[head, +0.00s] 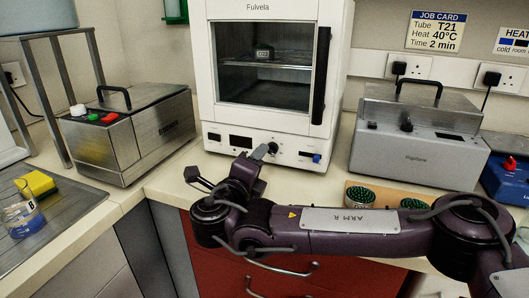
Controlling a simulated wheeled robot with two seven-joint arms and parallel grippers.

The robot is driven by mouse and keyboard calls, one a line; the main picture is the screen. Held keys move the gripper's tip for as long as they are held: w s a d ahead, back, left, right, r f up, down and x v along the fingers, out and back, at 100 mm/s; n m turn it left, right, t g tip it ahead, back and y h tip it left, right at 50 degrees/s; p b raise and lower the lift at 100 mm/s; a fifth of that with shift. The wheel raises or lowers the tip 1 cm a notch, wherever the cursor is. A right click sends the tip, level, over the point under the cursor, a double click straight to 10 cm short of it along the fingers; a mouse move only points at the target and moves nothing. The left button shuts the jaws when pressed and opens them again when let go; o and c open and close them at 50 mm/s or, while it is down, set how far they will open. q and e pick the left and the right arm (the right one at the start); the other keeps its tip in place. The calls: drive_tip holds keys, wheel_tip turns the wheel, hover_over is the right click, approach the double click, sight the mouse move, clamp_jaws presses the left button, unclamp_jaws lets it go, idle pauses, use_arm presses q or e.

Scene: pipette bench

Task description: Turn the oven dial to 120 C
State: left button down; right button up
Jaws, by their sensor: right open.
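The white oven (226,108), marked Fulvela, stands at the back middle with its glass door shut. Its lower front panel (216,130) carries small dark displays, a dark round dial (272,147) near the middle and a blue knob (317,158) at the right. My right gripper (262,151) is at the panel, its grey fingertip right by the dark dial and partly covering it. It is open; I cannot tell whether it touches the dial. The dial's marks and setting are too small to read. My left gripper is out of view.
A steel lidded box (130,140) stands left of the oven, a grey Frigistone unit (410,155) right of it. Green-topped racks (360,194) sit behind my right forearm. A beaker (24,220) and yellow sponge (36,184) are far left. A job card (436,31) reads 40°C.

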sight(271, 149)
drive_tip(key=x, duration=0.5)
drive_tip(key=shift+s, duration=0.1)
drive_tip(key=c, duration=1)
